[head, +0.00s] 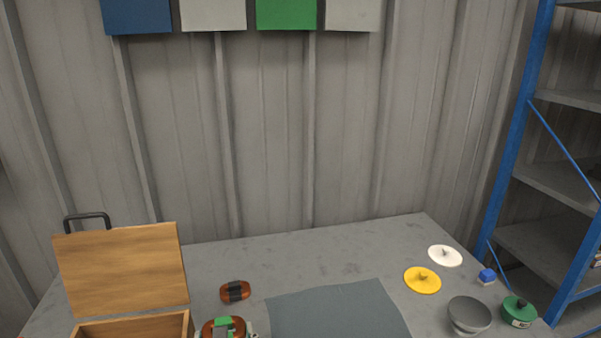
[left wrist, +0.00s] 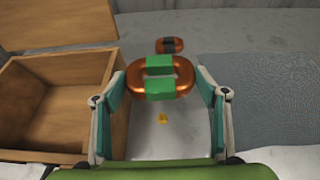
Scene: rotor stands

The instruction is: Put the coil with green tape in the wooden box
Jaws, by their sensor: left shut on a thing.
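The coil with green tape (left wrist: 160,77) is a copper-brown ring with two green bands. It sits between the fingertips of my left gripper (left wrist: 160,85), which is shut on it. The coil also shows at the bottom of the head view (head: 211,329), partly cut off, beside the box. The wooden box (left wrist: 67,82) stands open to the left of the gripper in the left wrist view. In the head view its raised lid (head: 125,268) and rim (head: 135,320) show at the lower left. The coil is outside the box. My right gripper is not in view.
A coil with black tape (head: 235,291) lies behind the held coil. A grey mat (head: 340,312) lies to the right. Further right are a yellow disc (head: 422,280), a white disc (head: 445,256), a grey bowl (head: 469,314), a blue cube (head: 487,276) and a green round container (head: 519,311).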

